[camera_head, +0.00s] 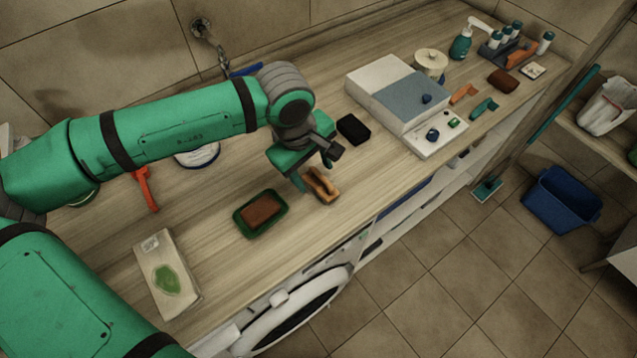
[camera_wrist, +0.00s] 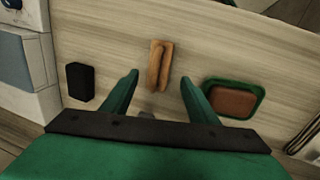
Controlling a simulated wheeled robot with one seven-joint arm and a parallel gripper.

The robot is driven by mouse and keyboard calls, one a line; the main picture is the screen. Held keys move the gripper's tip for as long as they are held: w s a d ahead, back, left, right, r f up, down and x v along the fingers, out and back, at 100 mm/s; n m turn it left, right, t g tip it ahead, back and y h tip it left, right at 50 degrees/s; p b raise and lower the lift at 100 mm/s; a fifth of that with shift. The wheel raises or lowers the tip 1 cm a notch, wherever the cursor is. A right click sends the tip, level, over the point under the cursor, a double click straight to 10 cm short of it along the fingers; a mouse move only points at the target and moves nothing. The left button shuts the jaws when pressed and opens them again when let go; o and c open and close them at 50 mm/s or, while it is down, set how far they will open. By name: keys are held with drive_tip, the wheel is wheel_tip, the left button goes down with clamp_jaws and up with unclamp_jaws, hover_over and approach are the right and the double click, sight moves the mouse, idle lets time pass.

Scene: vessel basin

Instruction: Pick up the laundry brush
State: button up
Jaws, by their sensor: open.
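The laundry brush, a tan wooden block with a raised handle (camera_head: 322,186), lies on the wooden counter (camera_head: 225,285) near its front edge. In the wrist view the brush (camera_wrist: 160,65) stands upright in the picture, just beyond and between my fingertips. My gripper (camera_head: 316,183) hangs over the counter at the brush, fingers apart and empty. In the wrist view my gripper (camera_wrist: 160,82) has one finger on each side of the brush's near end. The exact height above the brush is hard to tell. A finger hides part of the brush in the head view.
A green dish with a brown bar (camera_head: 282,216) lies left of the brush, a black block (camera_head: 353,129) behind it to the right. A white and blue-grey box (camera_head: 375,77) stands further right. A packet (camera_head: 164,268) lies at the left front.

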sight(321, 183)
drive_tip(key=shift+w+d+f, duration=0.1)
drive_tip(key=shift+d+f, duration=0.15)
drive_tip(key=shift+f, duration=0.45)
drive_tip(key=shift+w+d+f, duration=0.1)
drive_tip(key=shift+d+f, duration=0.15)
drive_tip(key=shift+f, duration=0.45)
drive_tip(key=shift+c, duration=0.4)
drive_tip(key=c, duration=1.1)
drive_tip(key=shift+o, duration=0.2)
drive_tip(key=shift+a, duration=0.1)
